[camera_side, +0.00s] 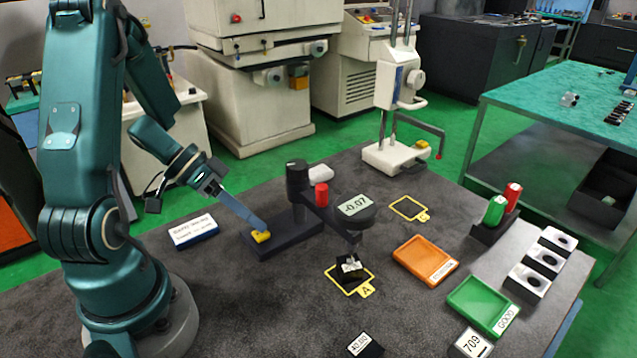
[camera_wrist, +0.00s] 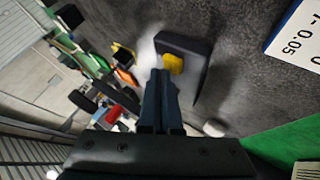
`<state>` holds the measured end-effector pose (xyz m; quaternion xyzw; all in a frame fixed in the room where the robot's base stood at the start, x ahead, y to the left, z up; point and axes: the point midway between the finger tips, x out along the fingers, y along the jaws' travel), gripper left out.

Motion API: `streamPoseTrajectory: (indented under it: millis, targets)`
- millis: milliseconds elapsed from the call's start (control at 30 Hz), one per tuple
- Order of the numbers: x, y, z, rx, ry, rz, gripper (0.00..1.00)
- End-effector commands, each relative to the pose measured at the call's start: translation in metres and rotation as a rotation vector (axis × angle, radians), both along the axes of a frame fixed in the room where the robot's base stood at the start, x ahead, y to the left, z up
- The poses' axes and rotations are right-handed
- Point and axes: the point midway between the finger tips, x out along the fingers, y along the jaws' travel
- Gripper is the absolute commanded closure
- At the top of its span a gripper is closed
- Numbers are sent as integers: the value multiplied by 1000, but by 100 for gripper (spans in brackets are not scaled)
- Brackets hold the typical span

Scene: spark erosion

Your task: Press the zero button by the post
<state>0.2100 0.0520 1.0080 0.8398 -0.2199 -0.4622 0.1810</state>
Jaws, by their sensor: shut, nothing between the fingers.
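The yellow zero button (camera_side: 261,237) sits on the left end of the dark base (camera_side: 285,240) of the gauge post (camera_side: 297,180). My gripper (camera_side: 262,228) is shut and empty, with its fingertips right at the button. In the wrist view the fingers (camera_wrist: 163,78) point at the yellow button (camera_wrist: 173,64) and overlap its near edge. I cannot tell whether they touch it. The gauge display (camera_side: 355,204) reads -0.07. A dark part lies under the gauge tip on the yellow outline marked A (camera_side: 349,291).
A tolerance card (camera_side: 194,230) stands left of the base. A red-topped cylinder (camera_side: 321,194) is by the post. An orange tray (camera_side: 425,259) and a green tray (camera_side: 483,304) lie to the right. A height stand (camera_side: 397,158) is behind. The front left of the table is clear.

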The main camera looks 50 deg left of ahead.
Motion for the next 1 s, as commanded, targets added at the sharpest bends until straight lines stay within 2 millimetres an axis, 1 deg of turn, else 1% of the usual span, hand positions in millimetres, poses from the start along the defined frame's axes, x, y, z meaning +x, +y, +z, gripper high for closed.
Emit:
streamPoseTrajectory:
  millis: [533,800,1000]
  targets:
    - [0,0,0,0,0,0,100]
    - [0,0,-8,-1,1,1,100]
    - [0,0,-9,1,0,1,100]
